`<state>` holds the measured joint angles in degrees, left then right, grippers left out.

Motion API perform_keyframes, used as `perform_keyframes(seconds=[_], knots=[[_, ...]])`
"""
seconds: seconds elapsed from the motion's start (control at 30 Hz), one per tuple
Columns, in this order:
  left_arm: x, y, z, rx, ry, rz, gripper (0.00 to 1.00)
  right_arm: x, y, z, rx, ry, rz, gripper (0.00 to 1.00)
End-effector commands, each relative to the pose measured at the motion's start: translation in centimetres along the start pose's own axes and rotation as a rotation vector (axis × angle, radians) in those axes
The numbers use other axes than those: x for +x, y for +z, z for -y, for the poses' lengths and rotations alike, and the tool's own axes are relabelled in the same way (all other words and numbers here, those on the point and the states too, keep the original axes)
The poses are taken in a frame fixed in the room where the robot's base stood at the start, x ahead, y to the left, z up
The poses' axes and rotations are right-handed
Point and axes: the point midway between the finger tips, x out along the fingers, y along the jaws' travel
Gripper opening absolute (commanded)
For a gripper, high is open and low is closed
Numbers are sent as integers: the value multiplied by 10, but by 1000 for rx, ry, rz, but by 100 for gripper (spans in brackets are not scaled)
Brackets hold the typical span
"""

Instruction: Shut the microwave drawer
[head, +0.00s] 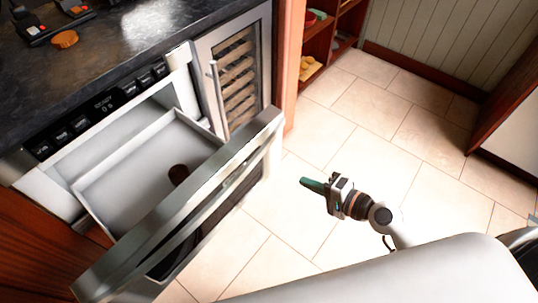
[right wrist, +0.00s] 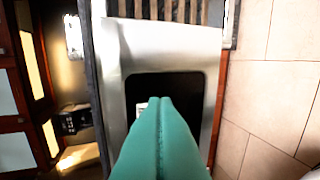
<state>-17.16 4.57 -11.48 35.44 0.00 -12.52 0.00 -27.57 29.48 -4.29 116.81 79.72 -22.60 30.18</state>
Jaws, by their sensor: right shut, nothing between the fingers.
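The microwave drawer (head: 200,215) is pulled far out of the cabinet below the dark counter. Its steel front stands away from the opening, and its white inside shows. A small dark brown round object (head: 179,174) lies in it. My right gripper (head: 312,185) is shut and empty, with its green fingers pressed together. It is out over the floor, right of the drawer front and apart from it in the head view. In the right wrist view the shut fingers (right wrist: 161,105) point toward the drawer's front (right wrist: 165,45) with its dark window. My left gripper is not in view.
A wine cooler (head: 235,75) with a steel handle stands beside the microwave. The dark counter (head: 110,40) above holds a few small items. An open wooden shelf (head: 318,40) is at the back. The tiled floor (head: 350,120) is clear on the right.

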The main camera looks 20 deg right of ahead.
Motion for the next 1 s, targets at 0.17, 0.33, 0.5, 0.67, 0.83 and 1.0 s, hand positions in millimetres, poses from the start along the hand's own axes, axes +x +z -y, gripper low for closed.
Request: perform_keyframes(seconds=[0.17,0.33,0.5,0.67,0.83,1.0], knots=[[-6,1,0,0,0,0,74,23,0,-3,2,4,0,0],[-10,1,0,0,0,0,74,60,0,-3,1,5,0,0],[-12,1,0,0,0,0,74,96,-1,-2,0,4,-2,0],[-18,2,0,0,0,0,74,120,-1,-10,-1,2,-3,0],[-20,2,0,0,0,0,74,133,-1,-12,-2,0,-2,0],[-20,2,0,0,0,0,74,136,-1,-12,-3,0,-3,0]])
